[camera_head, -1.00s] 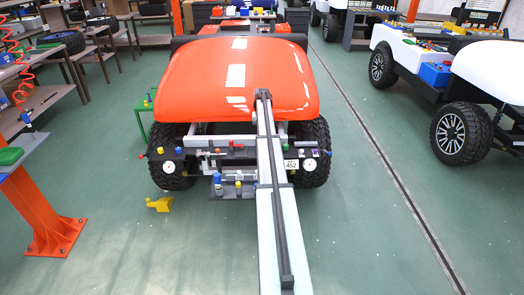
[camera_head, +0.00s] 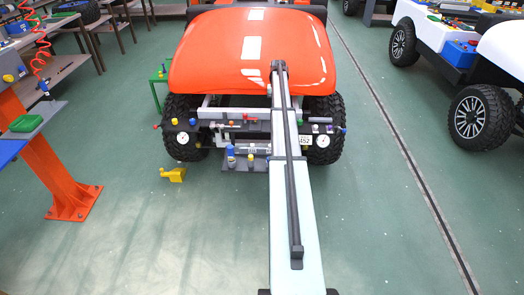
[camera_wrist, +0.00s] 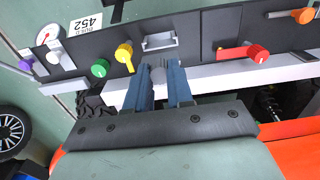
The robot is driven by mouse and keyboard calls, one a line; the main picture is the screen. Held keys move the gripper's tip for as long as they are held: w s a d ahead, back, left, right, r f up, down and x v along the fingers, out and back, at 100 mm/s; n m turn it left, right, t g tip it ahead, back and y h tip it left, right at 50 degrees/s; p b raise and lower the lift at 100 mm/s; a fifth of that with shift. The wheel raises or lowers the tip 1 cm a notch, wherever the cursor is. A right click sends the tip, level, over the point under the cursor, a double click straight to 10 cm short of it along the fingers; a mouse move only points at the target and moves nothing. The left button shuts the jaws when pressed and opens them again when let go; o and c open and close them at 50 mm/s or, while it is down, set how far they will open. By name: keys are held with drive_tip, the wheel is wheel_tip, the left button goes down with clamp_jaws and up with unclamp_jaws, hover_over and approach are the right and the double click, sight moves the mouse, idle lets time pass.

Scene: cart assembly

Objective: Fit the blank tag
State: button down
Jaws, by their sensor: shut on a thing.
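In the wrist view my gripper (camera_wrist: 160,92) has two blue fingers closed around a small grey rounded piece (camera_wrist: 158,74). Most of this piece is hidden between the fingers, so I cannot tell whether it is the blank tag. Just beyond the fingertips, a light-framed rectangular recess (camera_wrist: 160,42) sits on the dark front panel (camera_wrist: 195,30). The piece appears apart from the recess. In the head view my arm runs to the orange-hooded cart (camera_head: 240,60), and my gripper cannot be made out there.
Beside the recess are a yellow knob (camera_wrist: 124,53), a green knob (camera_wrist: 100,68) and a red lever (camera_wrist: 257,54). A white plate reading 452 (camera_wrist: 88,22) and a gauge (camera_wrist: 47,34) are at the left. A yellow block (camera_head: 173,174) lies on the floor.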

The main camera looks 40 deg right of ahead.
idle(0.3)
drive_tip(key=shift+w+a, duration=0.25)
drive_tip(key=shift+a, duration=0.05)
drive_tip(key=w+a+f, duration=0.2)
drive_tip(key=a, duration=0.5)
drive_tip(key=w+a+f, duration=0.2)
drive_tip(key=a, duration=0.5)
drive_tip(key=w+a+f, duration=0.2)
drive_tip(key=a+f, duration=0.1)
drive_tip(key=a, duration=0.5)
drive_tip(key=shift+w, duration=0.25)
drive_tip(key=shift+f, duration=2.25)
